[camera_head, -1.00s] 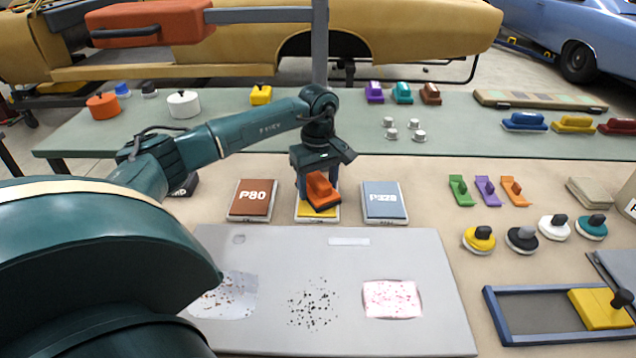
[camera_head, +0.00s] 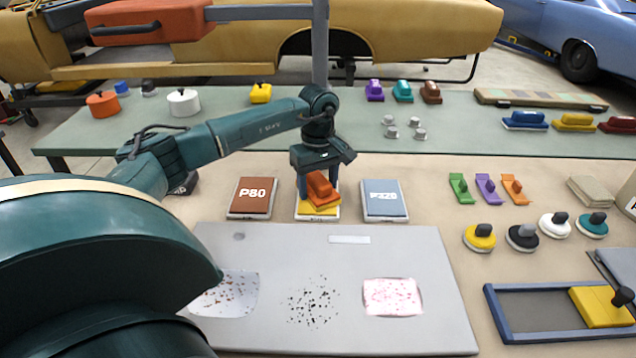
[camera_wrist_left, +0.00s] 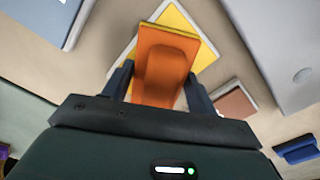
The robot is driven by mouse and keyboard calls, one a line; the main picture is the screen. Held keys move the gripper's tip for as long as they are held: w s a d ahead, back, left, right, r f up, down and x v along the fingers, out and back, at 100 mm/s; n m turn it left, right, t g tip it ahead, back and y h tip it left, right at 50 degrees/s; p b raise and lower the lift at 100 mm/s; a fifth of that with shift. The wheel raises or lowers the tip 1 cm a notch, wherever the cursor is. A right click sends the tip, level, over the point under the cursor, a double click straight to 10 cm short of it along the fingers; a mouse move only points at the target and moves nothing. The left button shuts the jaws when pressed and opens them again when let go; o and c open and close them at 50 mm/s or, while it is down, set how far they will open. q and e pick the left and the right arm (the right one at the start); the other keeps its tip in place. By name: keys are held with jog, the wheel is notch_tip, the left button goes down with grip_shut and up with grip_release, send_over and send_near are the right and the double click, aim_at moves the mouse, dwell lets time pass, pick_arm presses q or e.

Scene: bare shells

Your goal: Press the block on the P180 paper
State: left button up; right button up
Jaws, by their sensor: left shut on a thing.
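My left gripper (camera_head: 319,187) is shut on an orange block (camera_head: 321,187) and holds it over the stack between the P80 and P320 stacks. Yellow paper (camera_head: 327,212) shows there under the block. No P180 lettering is visible. A yellow layer runs along the block's lower edge; I cannot tell whether it is fixed to the block. In the left wrist view the orange block (camera_wrist_left: 163,68) sits between the fingers, with yellow paper (camera_wrist_left: 178,22) beyond it and a thin yellow strip along its far edge. My right gripper is not in view.
The brown P80 stack (camera_head: 253,197) stands left and the blue-grey P320 stack (camera_head: 384,200) right. In front lies a grey panel (camera_head: 400,258) with speckled patches. Several small tools and round pads (camera_head: 480,238) stand to the right. Beige table between them is clear.

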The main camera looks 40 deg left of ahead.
aim_at(318, 177)
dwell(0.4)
pick_arm(q)
jog(key=shift+r+p, duration=2.65)
jog(key=shift+r, duration=0.85)
